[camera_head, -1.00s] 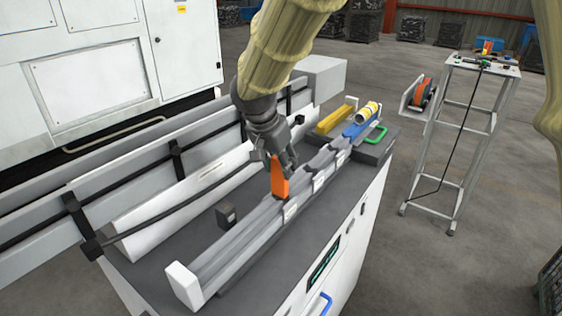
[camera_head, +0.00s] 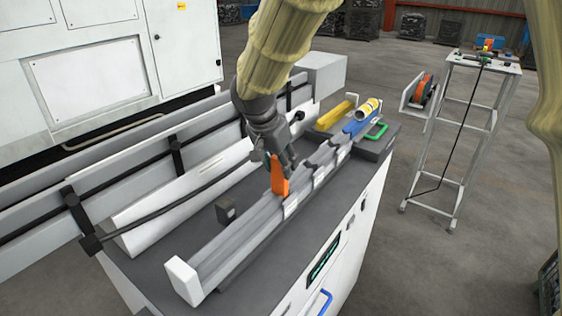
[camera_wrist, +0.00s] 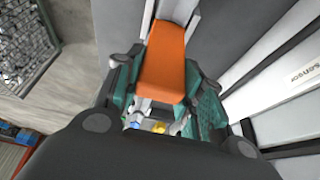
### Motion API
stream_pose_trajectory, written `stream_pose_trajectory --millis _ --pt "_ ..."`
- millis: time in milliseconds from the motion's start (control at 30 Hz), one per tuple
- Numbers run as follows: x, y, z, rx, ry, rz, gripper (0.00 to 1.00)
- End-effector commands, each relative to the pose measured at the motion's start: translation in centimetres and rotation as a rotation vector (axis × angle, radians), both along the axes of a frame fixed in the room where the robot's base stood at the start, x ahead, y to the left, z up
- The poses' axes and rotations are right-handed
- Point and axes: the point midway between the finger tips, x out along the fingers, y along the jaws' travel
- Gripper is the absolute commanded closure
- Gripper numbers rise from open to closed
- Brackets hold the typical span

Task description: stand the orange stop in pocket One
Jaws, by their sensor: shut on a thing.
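The orange stop (camera_head: 279,178) is an upright block in my gripper (camera_head: 275,162), over the long grey rail (camera_head: 235,243) on the machine top. In the wrist view the orange stop (camera_wrist: 163,62) sits between the green-padded fingers of my gripper (camera_wrist: 160,95), which is shut on it. The stop's lower end is at the rail, beside a small white label (camera_head: 290,208). I cannot tell whether it is seated in a pocket or just above one. I cannot read the labels, so which one is pocket One is unclear.
A white end block (camera_head: 184,280) closes the rail's near end. A small dark block (camera_head: 225,210) stands left of the rail. A yellow-and-white cylinder (camera_head: 367,109), a blue piece (camera_head: 355,127) and a green handle (camera_head: 377,131) are at the far end. A white slanted tray (camera_head: 150,212) runs alongside.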

Motion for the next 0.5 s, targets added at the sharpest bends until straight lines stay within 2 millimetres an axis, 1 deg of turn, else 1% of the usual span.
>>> stream_pose_trajectory --millis 500 --pt "-0.1 -0.1 -1.6 0.0 0.0 -0.001 0.88"
